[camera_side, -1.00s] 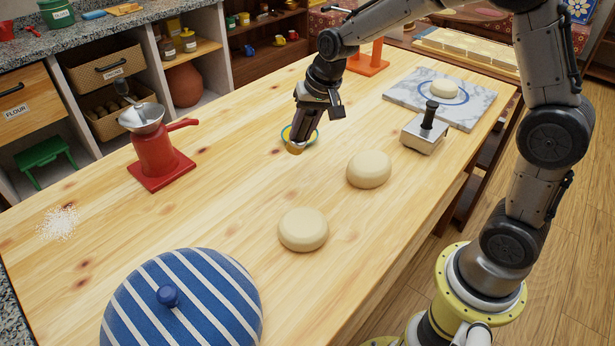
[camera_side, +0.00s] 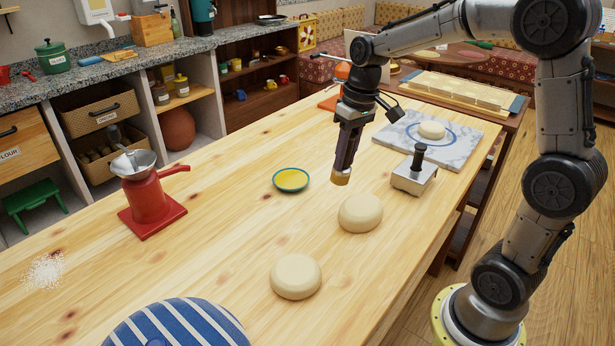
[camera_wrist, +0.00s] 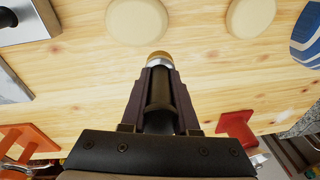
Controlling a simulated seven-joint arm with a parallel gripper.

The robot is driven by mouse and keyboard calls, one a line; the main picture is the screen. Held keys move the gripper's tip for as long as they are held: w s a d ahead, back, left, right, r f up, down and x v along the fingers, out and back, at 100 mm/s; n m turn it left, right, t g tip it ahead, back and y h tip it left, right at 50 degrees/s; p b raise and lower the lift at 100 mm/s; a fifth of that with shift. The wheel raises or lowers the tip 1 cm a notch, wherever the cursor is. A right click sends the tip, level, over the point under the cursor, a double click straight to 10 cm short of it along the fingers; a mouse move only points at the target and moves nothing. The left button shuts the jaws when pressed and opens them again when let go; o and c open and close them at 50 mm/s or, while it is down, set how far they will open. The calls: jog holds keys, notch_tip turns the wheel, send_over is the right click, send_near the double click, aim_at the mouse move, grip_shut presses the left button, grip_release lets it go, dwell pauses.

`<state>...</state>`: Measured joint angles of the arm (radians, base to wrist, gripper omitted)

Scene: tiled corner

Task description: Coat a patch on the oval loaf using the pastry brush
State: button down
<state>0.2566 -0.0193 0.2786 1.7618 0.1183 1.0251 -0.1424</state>
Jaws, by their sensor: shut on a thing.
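My gripper (camera_side: 346,158) points down, shut on the pastry brush (camera_side: 341,179), whose tan tip sticks out below the fingers; the tip also shows in the wrist view (camera_wrist: 160,57). The brush handle lies between the fingers (camera_wrist: 160,85). Two pale loaves sit on the table: one (camera_side: 360,212) just below and right of the brush tip, another (camera_side: 296,276) nearer the camera. Both are partly in the wrist view, at the top middle (camera_wrist: 137,20) and top right (camera_wrist: 250,15). I cannot tell surely which is the oval one. The brush appears above the table, apart from both loaves.
A dish of yellow liquid (camera_side: 290,179) stands left of the gripper. A metal block with a black handle (camera_side: 414,172) and a marble board (camera_side: 455,151) bearing another pale round (camera_side: 431,130) are to the right. A red grinder (camera_side: 150,203) and striped blue dome (camera_side: 190,325) are left and front.

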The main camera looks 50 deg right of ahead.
jog(key=s+d+r+m+g, duration=0.1)
jog(key=s+d+r, duration=0.3)
jog(key=d+r, duration=0.15)
jog(key=shift+m+h, duration=0.3)
jog(key=shift+h, duration=0.1)
jog(key=shift+d+f, duration=0.2)
jog(key=shift+f, duration=0.75)
jog(key=shift+d+f, duration=0.15)
jog(key=shift+f, duration=0.85)
jog(key=shift+d+f, duration=0.2)
jog(key=shift+f, duration=0.75)
